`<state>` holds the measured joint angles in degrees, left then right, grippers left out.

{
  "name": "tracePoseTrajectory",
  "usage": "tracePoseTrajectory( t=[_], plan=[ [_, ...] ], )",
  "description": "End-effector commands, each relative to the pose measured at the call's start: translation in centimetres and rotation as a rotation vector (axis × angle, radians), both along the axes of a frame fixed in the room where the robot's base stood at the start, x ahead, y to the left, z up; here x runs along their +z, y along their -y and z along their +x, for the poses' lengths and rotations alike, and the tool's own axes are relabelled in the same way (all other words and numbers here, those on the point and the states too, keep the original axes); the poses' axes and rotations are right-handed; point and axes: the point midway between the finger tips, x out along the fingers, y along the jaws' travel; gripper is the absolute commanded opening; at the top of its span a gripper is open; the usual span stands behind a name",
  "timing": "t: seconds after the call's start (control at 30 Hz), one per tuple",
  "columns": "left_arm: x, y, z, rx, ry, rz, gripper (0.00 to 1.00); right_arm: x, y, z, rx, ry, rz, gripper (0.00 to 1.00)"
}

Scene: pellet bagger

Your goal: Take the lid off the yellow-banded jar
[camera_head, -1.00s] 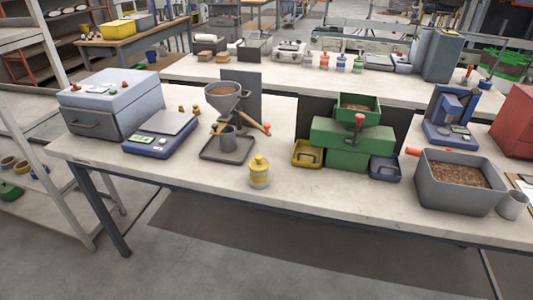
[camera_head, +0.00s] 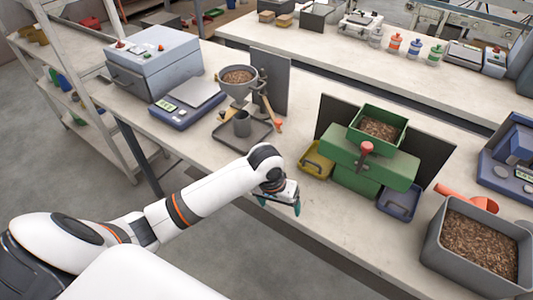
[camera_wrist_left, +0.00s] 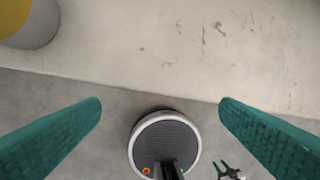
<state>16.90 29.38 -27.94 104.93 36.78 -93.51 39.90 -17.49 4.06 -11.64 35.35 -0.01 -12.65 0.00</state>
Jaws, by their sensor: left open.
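The yellow-banded jar is hidden behind my left arm in the head view. A yellow and pale grey round thing, which looks like the jar (camera_wrist_left: 28,25), is cut off at the top left corner of the left wrist view. My left gripper (camera_head: 282,203) is open and empty, with teal fingers pointing down near the bench's front edge. In the left wrist view its fingers (camera_wrist_left: 160,118) are wide apart, with the jar outside them. A small dark gripper with teal tips, likely my right one (camera_wrist_left: 229,171), shows at the bottom; its opening is unclear.
A funnel stand (camera_head: 241,118) and a blue scale (camera_head: 186,104) stand behind my left wrist. A green machine (camera_head: 370,158) with yellow (camera_head: 315,160) and blue trays (camera_head: 398,203) is to the right. A grey bin of pellets (camera_head: 447,262) is farther right.

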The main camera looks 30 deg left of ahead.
Motion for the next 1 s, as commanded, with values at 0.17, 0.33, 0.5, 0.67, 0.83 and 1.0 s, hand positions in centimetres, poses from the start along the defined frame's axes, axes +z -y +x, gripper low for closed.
tracePoseTrajectory(
  t=[0.17,0.33,0.5,0.67,0.83,1.0],
  plan=[
    [3.1,-1.5,1.6,0.06,-0.03,0.025,0.85,0.4,0.6,0.9,0.002,0.013,-0.008,0.36],
    [5.7,-3.6,3.4,0.152,-0.067,0.046,0.85,0.5,0.7,0.8,0.001,0.011,-0.009,0.36],
    [9.4,-6.5,5.4,0.288,-0.103,0.072,0.85,0.7,0.8,0.4,0.001,0.006,-0.009,0.36],
    [14.1,-10.2,7.0,0.463,-0.144,0.091,0.85,0.9,0.8,0.4,-0.001,0.006,-0.01,0.36],
    [16.8,-12.1,7.4,0.573,-0.173,0.092,0.85,1.0,0.8,0.5,-0.002,0.007,-0.01,0.36],
    [15.0,-12.3,7.3,0.588,-0.182,0.092,0.85,1.6,0.8,0.5,-0.002,0.008,-0.009,0.36]
  ],
)
